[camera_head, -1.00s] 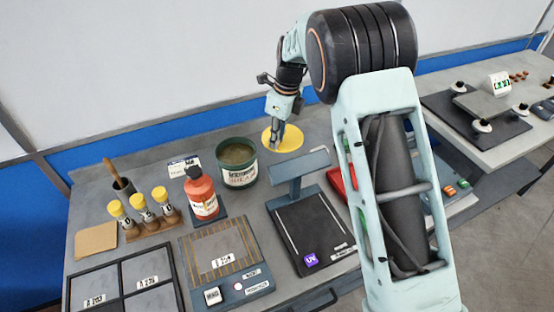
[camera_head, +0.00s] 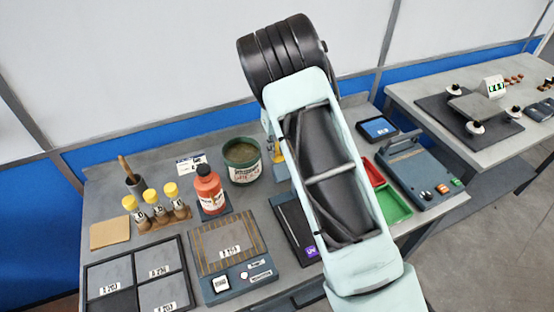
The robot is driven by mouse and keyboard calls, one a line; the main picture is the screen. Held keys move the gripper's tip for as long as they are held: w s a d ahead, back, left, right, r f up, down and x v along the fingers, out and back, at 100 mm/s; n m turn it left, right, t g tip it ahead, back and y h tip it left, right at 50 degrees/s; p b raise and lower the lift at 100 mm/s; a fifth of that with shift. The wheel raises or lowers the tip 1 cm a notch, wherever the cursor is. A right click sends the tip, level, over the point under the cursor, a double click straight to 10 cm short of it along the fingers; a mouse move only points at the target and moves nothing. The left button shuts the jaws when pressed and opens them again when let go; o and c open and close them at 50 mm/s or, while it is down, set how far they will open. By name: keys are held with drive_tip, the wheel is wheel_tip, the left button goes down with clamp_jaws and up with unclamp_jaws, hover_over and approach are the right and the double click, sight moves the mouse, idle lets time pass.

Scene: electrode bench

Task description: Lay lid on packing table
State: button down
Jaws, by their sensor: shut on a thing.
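The yellow lid (camera_head: 279,153) shows only as a sliver just right of the green jar; my arm hides the rest. My gripper (camera_head: 273,147) is mostly hidden behind my arm, with a small part visible at the lid's left side, and is shut on the lid. I cannot tell how high the lid is above the bench. The open green jar (camera_head: 243,168) stands upright with brownish contents. The grey bench (camera_head: 120,178) carries these things. A second grey table (camera_head: 420,93) stands at the right; neither is marked as the packing table.
An orange bottle (camera_head: 208,190) and yellow-capped vials (camera_head: 152,203) stand left of the jar. Red (camera_head: 372,173) and green (camera_head: 393,203) trays, a blue-grey device (camera_head: 420,170) and a tablet (camera_head: 379,129) lie right of my arm. The second table holds a balance-like platform (camera_head: 478,106).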

sight(277, 156)
drive_tip(key=shift+f, duration=2.5)
drive_tip(key=c, duration=1.8)
unclamp_jaws()
drive_tip(key=shift+r, duration=0.1)
drive_tip(key=r, duration=0.4)
drive_tip(key=s+r, duration=0.1)
drive_tip(key=r, duration=0.7)
drive_tip(key=shift+s+d, duration=0.35)
drive_tip(key=shift+s, duration=0.05)
